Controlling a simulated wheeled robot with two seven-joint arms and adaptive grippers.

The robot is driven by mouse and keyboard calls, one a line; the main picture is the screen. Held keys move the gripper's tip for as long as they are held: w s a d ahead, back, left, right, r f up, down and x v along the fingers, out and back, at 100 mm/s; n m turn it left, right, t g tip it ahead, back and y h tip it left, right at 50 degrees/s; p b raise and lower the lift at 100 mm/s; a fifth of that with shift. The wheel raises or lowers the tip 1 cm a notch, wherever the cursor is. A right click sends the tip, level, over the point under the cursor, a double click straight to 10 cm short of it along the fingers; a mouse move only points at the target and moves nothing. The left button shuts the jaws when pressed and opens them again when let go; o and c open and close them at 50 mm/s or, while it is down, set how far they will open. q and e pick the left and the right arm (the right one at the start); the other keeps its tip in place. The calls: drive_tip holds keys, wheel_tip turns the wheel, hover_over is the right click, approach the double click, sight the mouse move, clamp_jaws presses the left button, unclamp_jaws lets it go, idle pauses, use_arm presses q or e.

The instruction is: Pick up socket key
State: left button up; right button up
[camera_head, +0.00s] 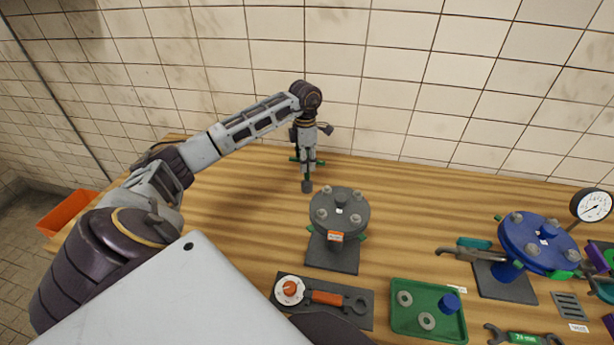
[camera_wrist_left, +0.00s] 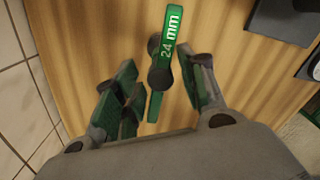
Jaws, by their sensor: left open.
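The socket key (camera_wrist_left: 168,42) has a green bar labelled "24 mm", dark round parts and a green piece extending below. In the left wrist view it is between the two fingers of my left gripper (camera_wrist_left: 164,66), with a gap visible on the right. The fingers are open, and I cannot tell whether the left one touches it. In the head view my left gripper (camera_head: 308,162) points down at the back of the table, and the key is mostly hidden behind it. My right gripper does not show.
A grey flange stand (camera_head: 338,212) is just in front of my left gripper. A tool mat (camera_head: 350,312), a green tray (camera_head: 428,281) and a blue flange (camera_head: 538,240) are nearer or to the right. The wooden table (camera_head: 235,210) is clear left of the stand. A tiled wall (camera_head: 400,90) rises behind.

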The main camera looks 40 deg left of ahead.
sight(307, 180)
use_arm(q)
drive_tip(key=shift+w+d+f+p, duration=0.15)
drive_tip(key=shift+f+p, duration=0.35)
drive_tip(key=shift+f, duration=2)
drive_tip(key=c, duration=0.7)
clamp_jaws()
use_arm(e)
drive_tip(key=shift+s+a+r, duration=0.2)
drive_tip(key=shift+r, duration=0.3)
